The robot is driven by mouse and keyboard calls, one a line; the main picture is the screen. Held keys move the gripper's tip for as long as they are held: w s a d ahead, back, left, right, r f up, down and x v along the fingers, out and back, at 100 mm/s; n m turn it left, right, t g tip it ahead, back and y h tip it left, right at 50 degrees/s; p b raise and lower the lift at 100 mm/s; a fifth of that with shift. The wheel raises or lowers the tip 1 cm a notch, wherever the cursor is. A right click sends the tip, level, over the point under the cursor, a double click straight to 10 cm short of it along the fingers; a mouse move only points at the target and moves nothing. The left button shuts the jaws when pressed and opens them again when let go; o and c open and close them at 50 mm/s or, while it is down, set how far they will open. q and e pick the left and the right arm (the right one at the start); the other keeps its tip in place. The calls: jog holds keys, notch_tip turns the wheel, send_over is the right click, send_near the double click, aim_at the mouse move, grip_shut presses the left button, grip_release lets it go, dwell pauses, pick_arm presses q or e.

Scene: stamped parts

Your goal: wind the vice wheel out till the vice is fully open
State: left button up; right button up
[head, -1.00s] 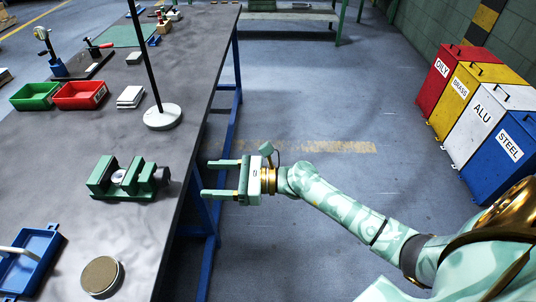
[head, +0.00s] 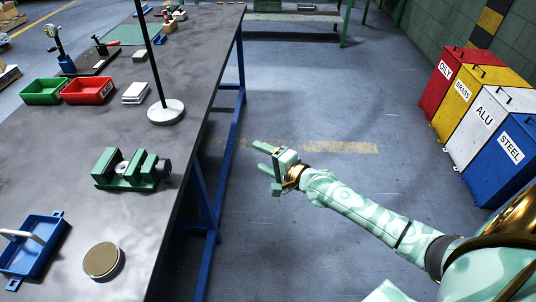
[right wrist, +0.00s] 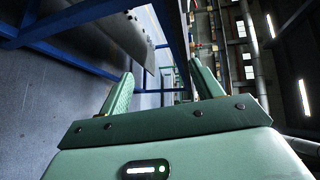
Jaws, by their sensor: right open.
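The green vice (head: 130,170) sits on the grey bench near its right edge in the head view. Its jaws stand apart, with a round pale piece between them. A small dark part at its right end faces the bench edge; I cannot make out the wheel clearly. My right gripper (head: 260,157) is off the bench, to the right of the vice and well apart from it. It is open and empty, and the wrist is turned. In the right wrist view its two fingers (right wrist: 160,88) stand apart with nothing between them. My left gripper is not in view.
The bench (head: 205,60) carries a lamp base (head: 166,111), green (head: 44,92) and red (head: 88,90) bins, a blue tray (head: 30,246) and a round tin (head: 104,261). Coloured scrap bins (head: 510,150) stand at right. Floor between is clear.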

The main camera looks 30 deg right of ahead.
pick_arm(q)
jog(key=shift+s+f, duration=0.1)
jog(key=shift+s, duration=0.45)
pick_arm(e)
jog(key=shift+w+d+r+n+t, duration=0.1)
jog(key=shift+r+n+t, duration=0.25)
jog(key=shift+n, duration=0.4)
jog(key=shift+s+d+r+n+t, duration=0.1)
jog(key=shift+r+n+t, duration=0.2)
jog(key=shift+n, duration=0.4)
jog(key=shift+w+d+r+n+t, duration=0.1)
jog(key=shift+r+n+t, duration=0.25)
jog(key=shift+n, duration=0.4)
jog(key=shift+c, duration=0.2)
